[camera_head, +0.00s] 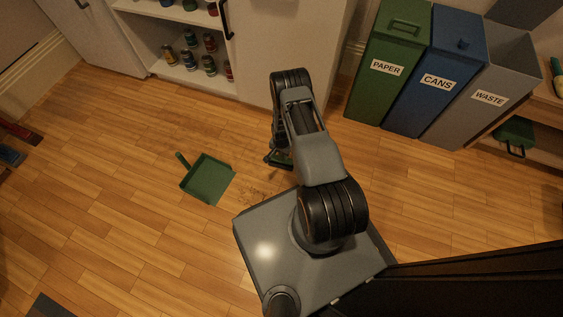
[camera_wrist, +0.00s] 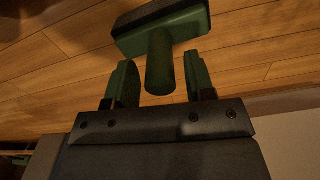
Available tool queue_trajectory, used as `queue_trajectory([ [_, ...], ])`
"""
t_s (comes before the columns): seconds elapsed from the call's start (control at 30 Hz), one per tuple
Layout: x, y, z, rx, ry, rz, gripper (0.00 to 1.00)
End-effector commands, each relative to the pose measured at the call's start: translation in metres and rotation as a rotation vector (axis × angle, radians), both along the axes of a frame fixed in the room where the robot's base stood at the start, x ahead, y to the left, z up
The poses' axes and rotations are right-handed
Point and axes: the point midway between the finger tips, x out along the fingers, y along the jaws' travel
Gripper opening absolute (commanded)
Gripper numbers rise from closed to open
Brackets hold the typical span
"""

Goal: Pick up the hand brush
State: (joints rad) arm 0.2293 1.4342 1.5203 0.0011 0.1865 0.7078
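The hand brush shows in the wrist view with its wide green head (camera_wrist: 165,24) at the top and its handle (camera_wrist: 160,65) pointing toward my gripper. My gripper (camera_wrist: 160,82) is open, with one green-padded finger on each side of the handle. A gap shows between the handle and each finger. In the head view my gripper (camera_head: 279,156) is low over the wooden floor beyond my base. The brush is mostly hidden there by my arm, or cannot be told apart from the gripper.
A green dustpan (camera_head: 208,180) lies on the floor to the left, with dark crumbs (camera_head: 260,192) beside it. An open cabinet (camera_head: 180,72) with several cans stands behind. PAPER (camera_head: 387,95), CANS (camera_head: 428,100) and WASTE (camera_head: 475,115) bins stand at the right. The left floor is mostly clear.

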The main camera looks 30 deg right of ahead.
Motion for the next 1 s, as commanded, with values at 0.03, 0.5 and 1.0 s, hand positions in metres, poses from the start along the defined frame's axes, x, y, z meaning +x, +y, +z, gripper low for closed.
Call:
queue_trajectory([
  [0.03, 0.0, 0.0, 0.0001, 0.0, 0.0, 0.0, 0.45],
  [0.5, -0.0001, 0.0, 0.0001, 0.0, 0.0, 0.0, 0.0],
  [1.0, 0.0003, -0.0001, 0.0086, 0.0, 0.0, 0.0, 0.0],
])
